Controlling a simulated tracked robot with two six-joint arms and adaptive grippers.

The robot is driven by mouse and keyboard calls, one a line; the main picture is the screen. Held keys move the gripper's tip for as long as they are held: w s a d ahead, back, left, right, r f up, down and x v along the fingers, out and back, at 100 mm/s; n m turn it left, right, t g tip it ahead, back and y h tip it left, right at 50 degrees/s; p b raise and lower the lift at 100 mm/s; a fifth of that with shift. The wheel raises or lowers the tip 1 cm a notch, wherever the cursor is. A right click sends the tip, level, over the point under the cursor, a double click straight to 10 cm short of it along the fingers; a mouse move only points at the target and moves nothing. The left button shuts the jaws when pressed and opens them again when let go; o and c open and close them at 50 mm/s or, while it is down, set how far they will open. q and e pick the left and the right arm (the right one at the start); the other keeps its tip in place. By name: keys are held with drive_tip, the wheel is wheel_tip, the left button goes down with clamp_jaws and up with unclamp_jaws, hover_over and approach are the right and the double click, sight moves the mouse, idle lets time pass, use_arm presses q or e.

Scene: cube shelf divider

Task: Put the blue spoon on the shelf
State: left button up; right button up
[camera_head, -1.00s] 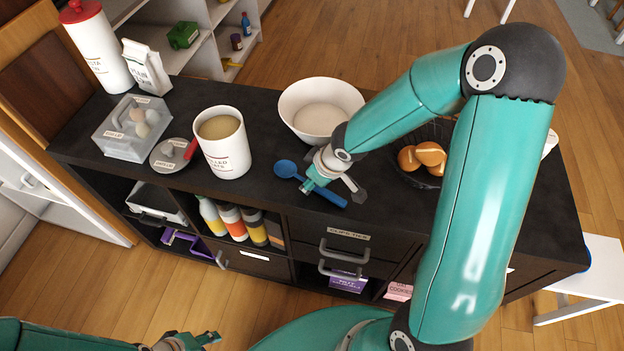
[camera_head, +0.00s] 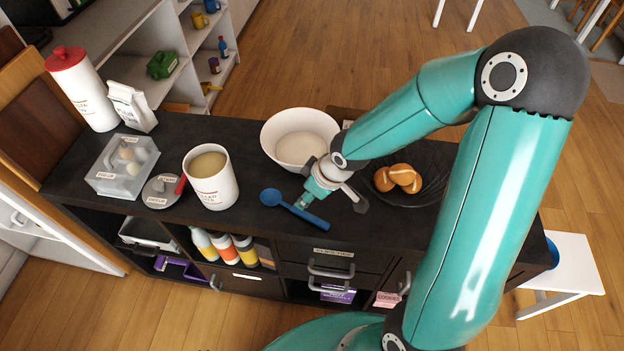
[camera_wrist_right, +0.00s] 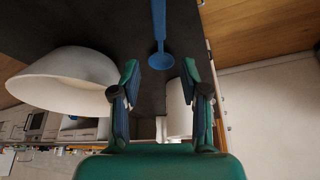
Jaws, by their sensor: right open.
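The blue spoon (camera_head: 270,197) lies on the dark top of the cube shelf unit (camera_head: 245,225), its handle slanting toward the front right. In the wrist view its bowl (camera_wrist_right: 160,59) is just ahead of the fingertips, with the handle running up and away. My right gripper (camera_head: 307,201) is by the spoon's handle in the head view. The right gripper also shows in the wrist view (camera_wrist_right: 161,75), fingers apart with nothing between them. A white shelf (camera_head: 182,75) stands behind at upper left. My left gripper is out of view.
A white bowl (camera_head: 300,137) stands behind the gripper. A white canister (camera_head: 212,178) is left of the spoon, and a dark basket (camera_head: 435,180) with brown rolls is at right. Drawers and filled compartments are below. The top front of the spoon is clear.

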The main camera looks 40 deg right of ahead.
drive_tip(key=s+a+f+m+g+y, duration=0.1)
drive_tip(key=s+a+f+m+g, duration=0.1)
drive_tip(key=s+a+f, duration=0.3)
drive_tip(key=s+a+f+m+g+y, duration=0.1)
drive_tip(key=s+a+f+m, duration=0.2)
drive_tip(key=a+f, duration=0.8)
drive_tip(key=shift+s+a+f+m+g+y, duration=0.3)
drive_tip(key=shift+s+a+f+m+g, duration=0.1)
drive_tip(key=shift+s+f, duration=0.55)
